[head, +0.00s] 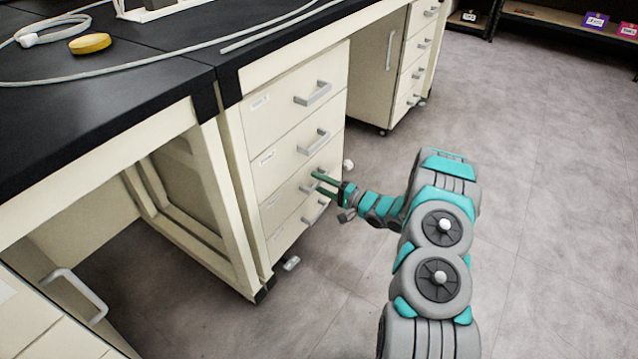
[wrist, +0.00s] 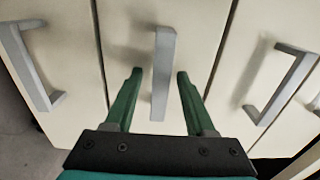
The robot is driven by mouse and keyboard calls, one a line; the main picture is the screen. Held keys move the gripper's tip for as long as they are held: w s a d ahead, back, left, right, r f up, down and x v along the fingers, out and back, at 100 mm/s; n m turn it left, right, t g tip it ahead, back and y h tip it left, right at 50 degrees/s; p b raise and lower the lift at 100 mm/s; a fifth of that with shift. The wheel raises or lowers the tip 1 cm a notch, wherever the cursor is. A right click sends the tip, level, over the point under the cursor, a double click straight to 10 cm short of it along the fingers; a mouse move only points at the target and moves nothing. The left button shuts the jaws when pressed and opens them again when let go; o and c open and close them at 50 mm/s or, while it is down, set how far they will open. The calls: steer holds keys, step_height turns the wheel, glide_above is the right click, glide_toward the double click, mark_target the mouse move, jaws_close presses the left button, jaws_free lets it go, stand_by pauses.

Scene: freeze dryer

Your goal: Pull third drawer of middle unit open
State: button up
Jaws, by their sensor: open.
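The middle unit (head: 262,128) is a cream cabinet with a column of drawers and grey bar handles, under the black worktop. Its third drawer (head: 275,207) looks closed, flush with the others. My gripper (head: 319,181) is at the third drawer's handle, which it partly hides in the head view. In the wrist view the handle (wrist: 162,75) stands between the two green fingers of my gripper (wrist: 159,73). The fingers are open, with a gap on each side of the handle. I cannot tell how deep the handle sits between them.
Neighbouring drawer handles show left (wrist: 32,68) and right (wrist: 283,85) in the wrist view. Another drawer unit (head: 415,58) stands farther back. The grey floor (head: 540,200) right of my arm is clear.

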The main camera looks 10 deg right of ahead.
jaws_close()
stand_by(0.5)
stand_by(1.0)
